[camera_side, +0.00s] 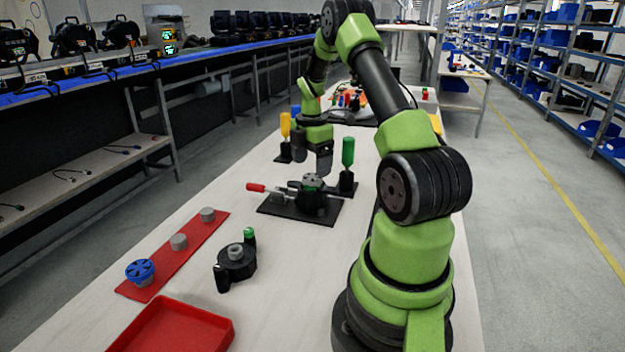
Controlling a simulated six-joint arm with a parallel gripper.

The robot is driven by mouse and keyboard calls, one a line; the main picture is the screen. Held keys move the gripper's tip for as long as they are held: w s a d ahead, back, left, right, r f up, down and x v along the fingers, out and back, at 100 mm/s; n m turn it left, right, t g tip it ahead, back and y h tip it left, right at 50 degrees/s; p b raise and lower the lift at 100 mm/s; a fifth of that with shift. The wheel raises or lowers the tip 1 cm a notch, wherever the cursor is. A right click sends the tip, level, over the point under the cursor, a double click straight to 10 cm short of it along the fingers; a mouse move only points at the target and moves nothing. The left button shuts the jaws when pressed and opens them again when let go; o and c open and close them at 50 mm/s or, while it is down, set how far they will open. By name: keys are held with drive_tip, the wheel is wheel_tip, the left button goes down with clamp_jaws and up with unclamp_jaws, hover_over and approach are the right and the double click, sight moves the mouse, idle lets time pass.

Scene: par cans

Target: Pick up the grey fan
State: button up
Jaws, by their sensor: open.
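No part is plainly recognisable as a grey fan. Two small grey round pieces, a nearer one (179,242) and a farther one (207,215), stand on a red mat (158,285). A blue finned fan (140,271) on a grey base stands at the near end of that mat. My gripper (311,168) is open and points down, just above a dark round fixture (312,198) on a black plate (283,211). The gap between the fingers and the fixture is hard to judge.
A red-handled clamp (257,188) sticks out left of the fixture. A green-topped post (347,160) stands close to its right, and a yellow-topped one (285,126) behind. A black holder (236,260) and red tray (178,327) are nearer. Bare table lies between mat and plate.

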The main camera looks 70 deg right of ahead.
sight(312, 177)
wheel_tip(312, 177, down, 4)
drive_tip(key=shift+d+r, duration=0.1)
drive_tip(key=c, duration=1)
drive_tip(key=shift+r, duration=0.1)
wheel_tip(312, 177, up, 13)
drive_tip(key=shift+f, duration=0.1)
idle(0.3)
